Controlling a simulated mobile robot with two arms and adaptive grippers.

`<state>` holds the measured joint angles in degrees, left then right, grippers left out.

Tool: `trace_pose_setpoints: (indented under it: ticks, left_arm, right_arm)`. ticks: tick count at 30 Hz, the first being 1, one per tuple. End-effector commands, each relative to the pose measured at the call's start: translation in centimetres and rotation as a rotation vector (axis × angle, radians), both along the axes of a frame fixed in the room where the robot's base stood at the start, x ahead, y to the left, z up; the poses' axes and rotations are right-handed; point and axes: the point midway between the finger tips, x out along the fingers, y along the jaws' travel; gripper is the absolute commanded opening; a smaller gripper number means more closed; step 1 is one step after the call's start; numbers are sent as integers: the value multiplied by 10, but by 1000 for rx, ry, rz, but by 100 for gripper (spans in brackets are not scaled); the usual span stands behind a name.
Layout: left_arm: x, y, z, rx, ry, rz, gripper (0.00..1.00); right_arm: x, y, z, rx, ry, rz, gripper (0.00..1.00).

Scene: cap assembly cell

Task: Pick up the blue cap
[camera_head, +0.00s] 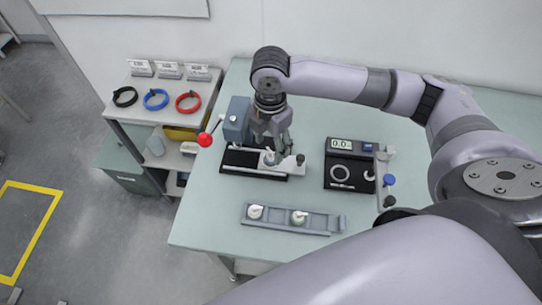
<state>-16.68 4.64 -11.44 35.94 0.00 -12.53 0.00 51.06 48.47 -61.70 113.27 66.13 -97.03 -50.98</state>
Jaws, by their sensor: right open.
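A small blue cap-like piece (389,180) sits on a narrow upright grey strip at the right side of the gauge. It is small, and I cannot tell its exact shape. My right gripper (271,150) points down over the black-based fixture (240,160) at the middle left of the table, well to the left of the blue piece. Its jaws are open; small light parts of the fixture lie close beneath them and partly hidden. I cannot tell whether the fingers touch them. My left gripper is out of view.
The gauge (341,145) has a lit display. A grey tray (275,219) with two pale round parts lies in front. A lever with a red ball (204,140) sticks out left. A shelf (118,109) holds black, blue and red rings. The table's (205,225) front left is clear.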

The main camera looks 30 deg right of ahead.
Motion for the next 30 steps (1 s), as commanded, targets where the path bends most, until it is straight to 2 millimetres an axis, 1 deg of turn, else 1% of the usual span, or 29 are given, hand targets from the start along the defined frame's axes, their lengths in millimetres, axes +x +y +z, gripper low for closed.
trace_pose_setpoints:
  ticks: [3,6,9,17,30]
  left_arm:
    - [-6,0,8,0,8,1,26]
    - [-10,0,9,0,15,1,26]
    - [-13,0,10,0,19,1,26]
    - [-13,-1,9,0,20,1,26]
    - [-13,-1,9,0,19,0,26]
  right_arm:
    - [1,-3,-17,-2,6,-3,53]
    - [1,-4,-32,-2,5,0,53]
    - [1,-3,-41,-1,2,0,53]
    - [2,-4,-44,-1,0,1,53]
    - [2,-4,-43,-1,1,1,24]
